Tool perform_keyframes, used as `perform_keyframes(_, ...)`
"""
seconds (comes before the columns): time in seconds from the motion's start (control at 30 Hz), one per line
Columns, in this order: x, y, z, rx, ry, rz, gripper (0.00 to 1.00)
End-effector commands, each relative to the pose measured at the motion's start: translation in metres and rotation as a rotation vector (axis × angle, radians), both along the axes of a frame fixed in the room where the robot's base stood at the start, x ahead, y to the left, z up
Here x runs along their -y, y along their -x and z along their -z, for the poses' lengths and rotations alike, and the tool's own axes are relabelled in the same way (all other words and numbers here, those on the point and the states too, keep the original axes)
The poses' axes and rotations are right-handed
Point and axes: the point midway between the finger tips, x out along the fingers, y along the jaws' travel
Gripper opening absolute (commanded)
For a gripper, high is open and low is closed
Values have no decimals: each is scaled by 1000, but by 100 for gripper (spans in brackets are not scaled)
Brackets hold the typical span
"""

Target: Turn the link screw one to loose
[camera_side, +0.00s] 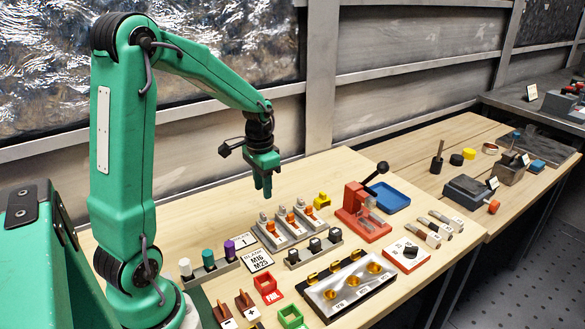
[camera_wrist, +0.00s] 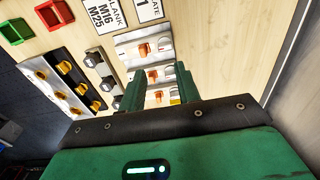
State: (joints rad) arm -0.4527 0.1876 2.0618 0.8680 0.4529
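In the wrist view the orange part nearest the plate (camera_wrist: 143,49) lies just beyond my fingertips. My gripper (camera_side: 263,192) points down above and behind the row, clear of it. In the wrist view my gripper (camera_wrist: 160,72) shows two separated green fingers with nothing held between them. The fingers partly hide the other blocks.
A grey rail with black knobs (camera_side: 315,246) and a silver block with brass fittings (camera_side: 350,287) stand in front of the row. A red press (camera_side: 362,212) is to the right. Capped posts (camera_side: 209,258) stand at left.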

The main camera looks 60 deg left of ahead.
Motion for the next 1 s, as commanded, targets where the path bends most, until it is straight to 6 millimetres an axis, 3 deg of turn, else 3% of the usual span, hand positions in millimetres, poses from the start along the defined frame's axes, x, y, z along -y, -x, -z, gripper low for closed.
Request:
perform_keyframes(0.2,-11,-1,12,-22,11,0,33)
perform_keyframes(0.57,-11,-1,20,-24,12,0,33)
perform_keyframes(1.0,-11,-1,68,-25,12,0,33)
